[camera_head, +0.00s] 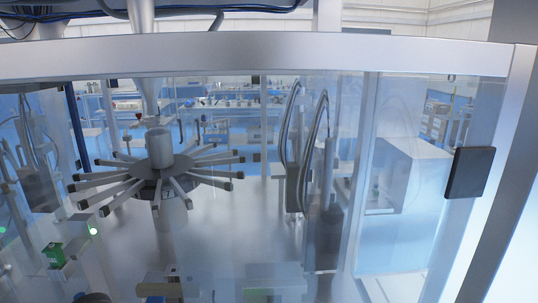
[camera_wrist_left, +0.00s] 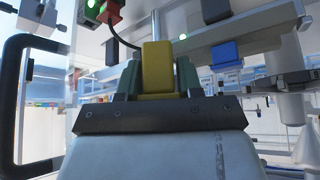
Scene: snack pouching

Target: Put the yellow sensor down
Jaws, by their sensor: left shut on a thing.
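The yellow sensor (camera_wrist_left: 157,66) is in the left wrist view, upright between the two dark grey-green fingers of my left gripper (camera_wrist_left: 153,80). The gripper is shut on it. A black cable bends near the sensor's upper left side. I cannot make out the sensor or either gripper in the head view. My right gripper is in neither view.
In the left wrist view, a metal rail (camera_wrist_left: 245,34) crosses behind the sensor, with a blue block (camera_wrist_left: 225,53) on its right and a red-and-green block (camera_wrist_left: 103,12) upper left. A black handle (camera_wrist_left: 12,95) stands left. Clear panels enclose a star-shaped machine (camera_head: 158,170) in the head view.

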